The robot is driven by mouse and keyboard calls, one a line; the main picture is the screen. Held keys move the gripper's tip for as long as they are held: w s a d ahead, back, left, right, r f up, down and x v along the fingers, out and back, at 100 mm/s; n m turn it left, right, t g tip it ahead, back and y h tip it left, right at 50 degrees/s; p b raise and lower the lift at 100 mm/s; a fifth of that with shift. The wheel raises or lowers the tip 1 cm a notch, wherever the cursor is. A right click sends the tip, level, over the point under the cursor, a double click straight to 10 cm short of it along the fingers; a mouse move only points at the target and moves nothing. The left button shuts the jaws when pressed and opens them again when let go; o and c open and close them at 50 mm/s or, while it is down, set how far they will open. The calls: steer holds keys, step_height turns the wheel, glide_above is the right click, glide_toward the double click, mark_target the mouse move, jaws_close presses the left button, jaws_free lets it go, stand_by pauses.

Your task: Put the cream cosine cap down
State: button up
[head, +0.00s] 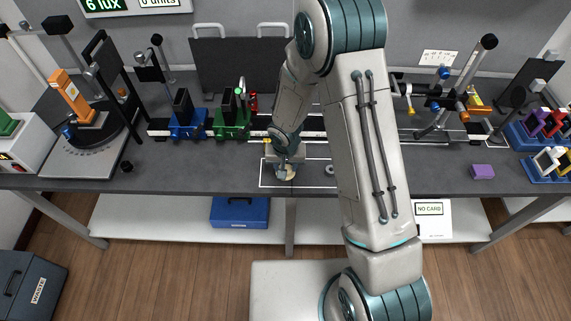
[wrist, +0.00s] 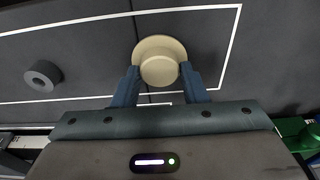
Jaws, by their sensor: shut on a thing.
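The cream cosine cap (wrist: 159,62) is a round, stepped disc with a wide rim. My gripper (wrist: 159,80) is shut on its narrower part, with one blue finger on each side. In the head view the cap (head: 285,173) shows under my gripper (head: 285,163), at the front of the dark bench, inside the white outlined rectangle. Whether the cap's underside touches the bench top I cannot tell.
A dark grey ring (wrist: 43,75) lies on the bench to the left in the wrist view. Blue (head: 187,122) and green (head: 231,122) mounts stand on a rail behind. A purple block (head: 482,172) lies at right.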

steer(key=o, duration=1.1)
steer(key=shift+f, duration=0.1)
step_height(320, 180, up, 12)
steer(key=s, duration=0.2)
steer(key=s+d+r+t+h, duration=0.1)
steer(key=s+d+r, duration=0.2)
steer(key=d+r, duration=0.25)
steer(key=s+d+r, duration=0.3)
steer(key=d+r, duration=0.1)
steer(key=r, duration=0.3)
steer(key=shift+t+y, duration=0.5)
steer(key=shift+s+d+r, duration=0.7)
steer(key=shift+s+r, duration=0.55)
steer(key=shift+s, duration=0.65)
steer(key=shift+s+d+r, duration=0.75)
steer(key=shift+s+r, duration=0.5)
steer(key=shift+s, duration=0.6)
steer(key=shift+s+d+r, duration=0.7)
steer(key=shift+s+r, duration=0.55)
steer(key=shift+s, duration=0.65)
